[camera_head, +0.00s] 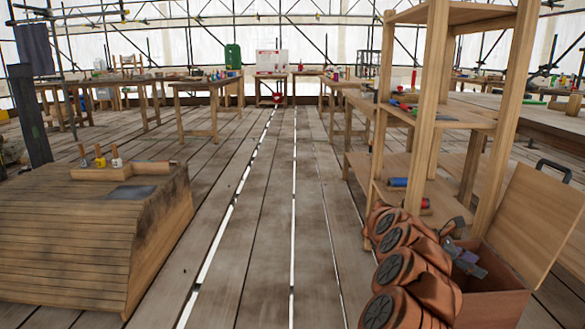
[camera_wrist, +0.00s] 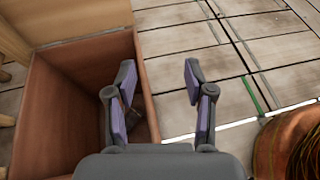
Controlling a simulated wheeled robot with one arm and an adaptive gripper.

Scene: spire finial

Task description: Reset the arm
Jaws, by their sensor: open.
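My gripper (camera_head: 470,263) is at the lower right of the head view, at the end of my folded arm. It is beside and partly over an open wooden box (camera_head: 495,308). In the wrist view my gripper (camera_wrist: 160,73) has its two fingers spread wide with nothing between them. The left finger overlaps the box (camera_wrist: 62,125), and plank floor shows between the fingers. A small dark shape lies inside the box behind the left finger, too hidden to name.
The box's lid (camera_head: 535,215) stands open beside a wooden shelf unit (camera_head: 431,110). A slatted wooden block (camera_head: 70,235) with a tool rack (camera_head: 105,173) stands at left. Worktables (camera_head: 205,87) line the back. The plank floor down the middle is clear.

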